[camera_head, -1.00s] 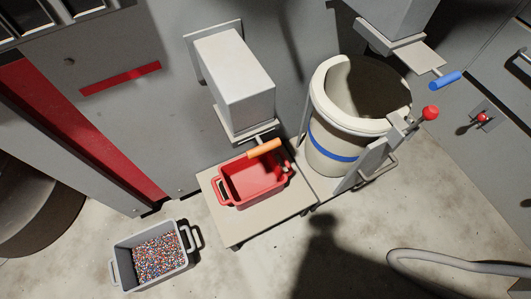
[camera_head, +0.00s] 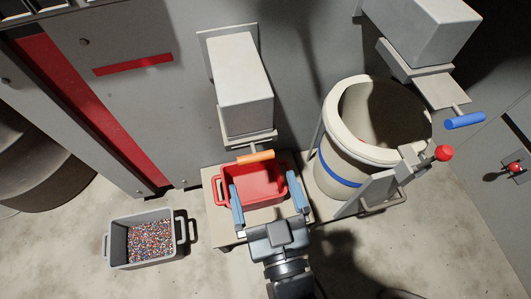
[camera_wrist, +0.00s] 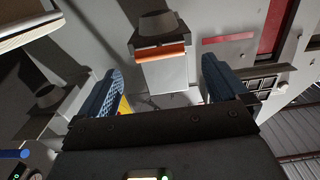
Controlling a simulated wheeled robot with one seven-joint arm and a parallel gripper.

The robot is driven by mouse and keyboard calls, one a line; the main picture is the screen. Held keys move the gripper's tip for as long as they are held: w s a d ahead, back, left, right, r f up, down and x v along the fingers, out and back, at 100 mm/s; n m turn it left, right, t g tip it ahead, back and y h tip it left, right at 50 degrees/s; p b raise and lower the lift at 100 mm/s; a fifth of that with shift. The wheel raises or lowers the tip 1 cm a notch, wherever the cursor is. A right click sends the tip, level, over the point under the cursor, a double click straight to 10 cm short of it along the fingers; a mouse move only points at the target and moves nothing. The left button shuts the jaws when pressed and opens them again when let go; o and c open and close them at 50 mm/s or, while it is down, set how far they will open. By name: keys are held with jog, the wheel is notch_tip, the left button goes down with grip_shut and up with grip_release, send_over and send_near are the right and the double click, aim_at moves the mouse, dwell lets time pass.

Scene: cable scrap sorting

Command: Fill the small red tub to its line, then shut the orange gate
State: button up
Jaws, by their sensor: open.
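The small red tub (camera_head: 256,182) stands on a low beige stand, below the grey chute box. Its visible inside looks bare red; I cannot make out a fill line. The orange gate handle (camera_head: 256,156) sticks out on a short rod from under the box, above the tub's back edge. My gripper (camera_head: 265,184) is open, with one blue finger at each side of the tub's front part in the head view; contact cannot be told. In the wrist view, the orange handle (camera_wrist: 163,53) appears beyond and between the fingertips. The tub is not visible there.
A grey bin of mixed pellets (camera_head: 150,239) sits on the floor at left. A large cream bucket (camera_head: 344,171) with a blue band stands close at right, beside a red-knobbed lever (camera_head: 443,153). A blue-handled gate (camera_head: 464,120) is above right. Open floor lies in front.

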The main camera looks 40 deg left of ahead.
aim_at(256, 156)
jog(key=x, duration=0.7)
jog(key=shift+w+a+b, duration=0.1)
jog(key=shift+w+b, duration=0.1)
jog(key=shift+b, duration=0.2)
jog(key=c, duration=1.2)
jog(key=shift+o, duration=0.2)
jog(key=shift+s+d, duration=0.45)
jog(key=shift+d, duration=0.1)
jog(key=o, duration=1.2)
jog(key=shift+c, duration=0.2)
jog(key=v, duration=0.7)
jog(key=shift+s+d+p, duration=0.25)
jog(key=shift+p, duration=0.15)
jog(key=shift+c, duration=0.4)
